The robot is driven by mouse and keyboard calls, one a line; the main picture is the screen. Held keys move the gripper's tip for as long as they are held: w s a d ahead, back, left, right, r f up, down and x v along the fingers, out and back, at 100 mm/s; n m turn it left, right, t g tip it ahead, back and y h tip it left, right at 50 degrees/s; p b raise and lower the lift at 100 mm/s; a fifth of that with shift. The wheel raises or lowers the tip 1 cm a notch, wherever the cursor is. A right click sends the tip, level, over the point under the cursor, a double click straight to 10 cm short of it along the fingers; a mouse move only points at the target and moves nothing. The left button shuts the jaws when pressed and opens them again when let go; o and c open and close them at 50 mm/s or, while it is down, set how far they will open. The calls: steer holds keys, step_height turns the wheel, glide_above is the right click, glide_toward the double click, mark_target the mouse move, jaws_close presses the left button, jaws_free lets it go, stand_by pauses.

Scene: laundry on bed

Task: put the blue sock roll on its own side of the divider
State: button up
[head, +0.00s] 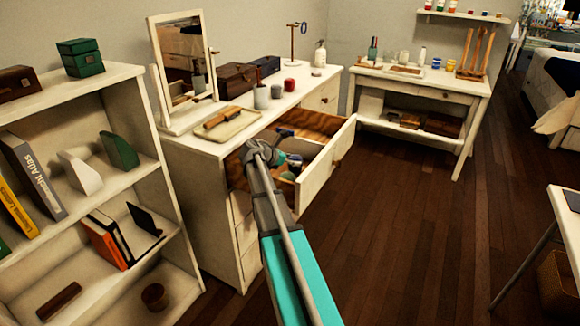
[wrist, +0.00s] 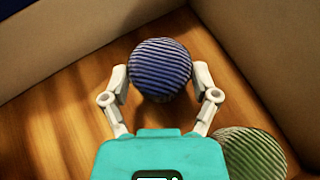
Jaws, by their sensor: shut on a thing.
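In the wrist view my gripper (wrist: 161,76) is shut on the blue sock roll (wrist: 160,58), a dark blue ball with pale stripes, one finger on each side. The wood-grained drawer floor (wrist: 60,125) lies below it. A green striped roll (wrist: 252,150) lies at the lower right, close beside my gripper. Pale boards stand at the upper left and right of the wrist view; I cannot tell which is the divider.
Small blue and green items (head: 293,160) lie in the drawer. On the dresser top stand a mirror (head: 182,62), a tray (head: 226,124) and cups (head: 262,97). A shelf unit (head: 92,184) stands at the left. The floor right of the drawer is clear.

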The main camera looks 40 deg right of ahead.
steer(key=shift+f, duration=0.1)
stand_by(0.3)
steer(key=shift+f, duration=0.15)
steer(key=o, duration=1)
steer(key=shift+c, duration=0.2)
steer(key=shift+r, duration=0.2)
steer(key=shift+a+r, duration=0.1)
steer(key=shift+a, duration=0.05)
steer(key=shift+a+r+p, duration=0.25)
steer(key=shift+a+p, duration=0.05)
steer(key=shift+p, duration=0.1)
steer(key=p+v, duration=0.5)
steer(key=v, duration=0.6)
